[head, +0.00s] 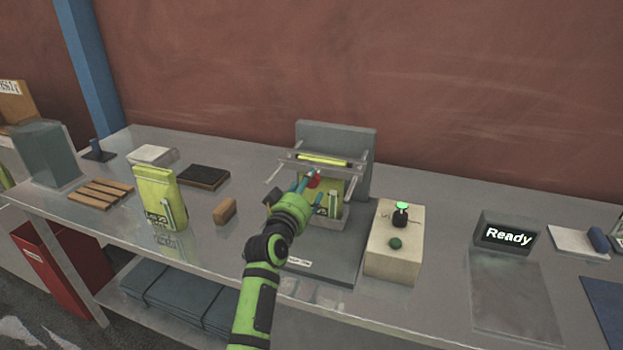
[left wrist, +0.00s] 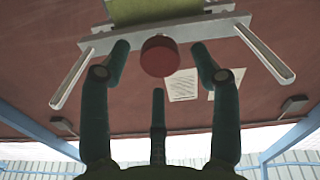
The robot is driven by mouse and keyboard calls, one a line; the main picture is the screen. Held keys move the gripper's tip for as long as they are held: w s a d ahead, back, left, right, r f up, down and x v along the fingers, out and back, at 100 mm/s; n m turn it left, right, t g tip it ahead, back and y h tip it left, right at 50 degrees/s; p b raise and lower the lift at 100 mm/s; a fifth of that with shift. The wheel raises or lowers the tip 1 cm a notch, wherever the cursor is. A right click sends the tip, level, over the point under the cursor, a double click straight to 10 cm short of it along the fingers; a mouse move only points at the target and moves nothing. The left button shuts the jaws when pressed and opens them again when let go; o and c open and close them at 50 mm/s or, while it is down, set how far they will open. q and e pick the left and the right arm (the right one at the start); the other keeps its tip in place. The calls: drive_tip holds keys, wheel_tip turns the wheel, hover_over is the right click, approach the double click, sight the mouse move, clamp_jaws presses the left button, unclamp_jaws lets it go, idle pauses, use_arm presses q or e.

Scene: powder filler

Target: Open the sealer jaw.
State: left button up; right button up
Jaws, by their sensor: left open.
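The sealer (head: 362,150) stands mid-table, with a grey back plate. Its jaw bar (head: 288,157) carries a yellow-green strip and has a pale arm at each end. A red knob (head: 315,179) is on the front of the bar; it also shows in the left wrist view (left wrist: 160,56). My left gripper (head: 309,187) is open at the knob, its fingers spread on both sides of it; I cannot tell whether they touch it. A yellow-green pouch (head: 336,189) is under the bar, partly hidden by my gripper. My right gripper is not in view.
A beige box (head: 392,256) with a green-lit button stands right of the sealer, close to my arm's side. A display (head: 507,236) reads "Ready". On the left are a yellow-green pouch (head: 160,198), a brown block (head: 225,211) and a dark pad (head: 203,176).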

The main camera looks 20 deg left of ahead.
sight(310, 183)
use_arm(q)
drive_tip(key=shift+w, duration=1.85)
